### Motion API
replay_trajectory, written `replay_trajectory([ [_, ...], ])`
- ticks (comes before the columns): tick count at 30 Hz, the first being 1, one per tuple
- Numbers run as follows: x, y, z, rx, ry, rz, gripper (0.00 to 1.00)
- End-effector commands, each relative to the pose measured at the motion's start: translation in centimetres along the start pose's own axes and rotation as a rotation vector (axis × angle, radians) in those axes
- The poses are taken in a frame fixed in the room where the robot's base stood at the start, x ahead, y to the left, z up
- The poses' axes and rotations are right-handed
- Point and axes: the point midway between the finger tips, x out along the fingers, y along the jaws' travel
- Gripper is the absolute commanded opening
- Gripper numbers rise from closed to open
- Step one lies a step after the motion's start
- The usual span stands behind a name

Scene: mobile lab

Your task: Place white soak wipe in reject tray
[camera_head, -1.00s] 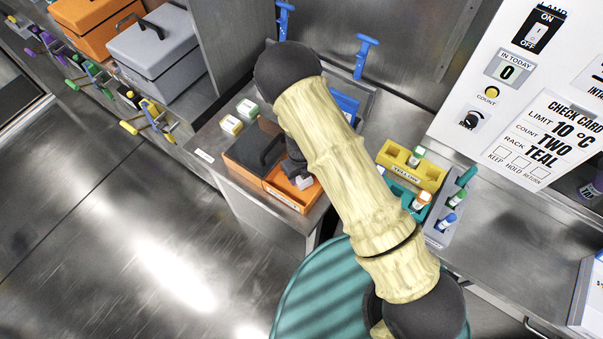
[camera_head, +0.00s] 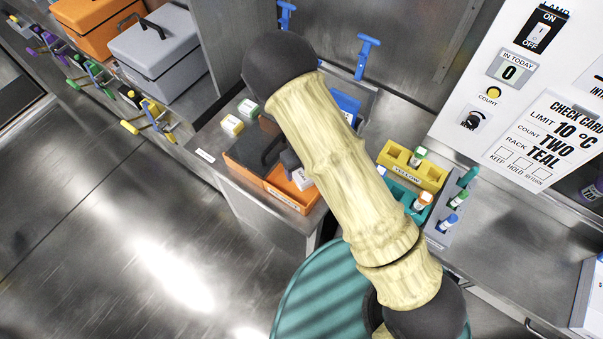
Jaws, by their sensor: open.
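A white block-like item (camera_head: 301,179), which looks like the soak wipe, lies in the open orange tray (camera_head: 285,199) at the right end of the low steel counter. I cannot read the tray's front label well enough to tell if it is the reject tray. My gripper (camera_head: 290,160) shows only as a dark part beside my pale-sleeved arm, just above the white item. Its jaws are open and apart from the item as far as I can see. My forearm hides much of the gripper and the tray's far right side.
A blue bin (camera_head: 346,104) is partly behind my arm. A yellow rack (camera_head: 412,165) and teal rack (camera_head: 405,192) with capped tubes stand right.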

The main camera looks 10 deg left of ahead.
Motion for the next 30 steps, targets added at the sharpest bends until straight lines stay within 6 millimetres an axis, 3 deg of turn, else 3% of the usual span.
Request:
replay_trajectory([
  [6,-4.5,-0.1,0.0,0.000,-0.003,0.000,0.67],
  [12,-7.0,0.0,0.0,0.001,0.000,0.000,0.67],
  [30,-7.4,0.0,0.0,-0.001,0.001,0.000,0.67],
])
